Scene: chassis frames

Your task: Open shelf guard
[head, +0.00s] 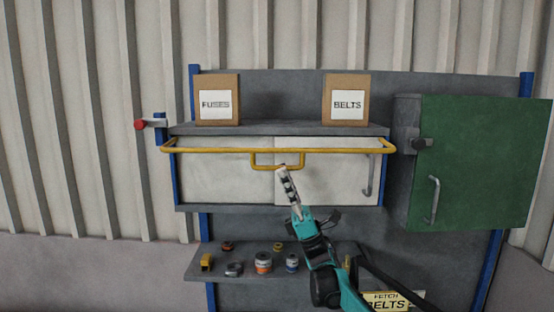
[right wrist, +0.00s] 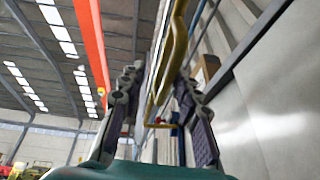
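The shelf guard is a yellow bar (head: 345,151) running across the front of the upper shelf, with a small U-shaped handle (head: 262,167) hanging at its middle. My right gripper (head: 284,174) reaches up from below, its tips at the right part of the handle. In the right wrist view, the two fingers of my right gripper (right wrist: 160,92) stand apart, with the yellow bar (right wrist: 174,50) showing between and beyond them. I cannot tell whether a finger touches it. My left gripper is not in view.
Boxes marked FUSES (head: 217,103) and BELTS (head: 346,103) stand on the shelf top (head: 280,129). Pale panels (head: 220,185) lie behind the bar. A green door (head: 480,160) is at right, a red knob (head: 140,124) at left. A lower shelf (head: 215,279) holds several small parts.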

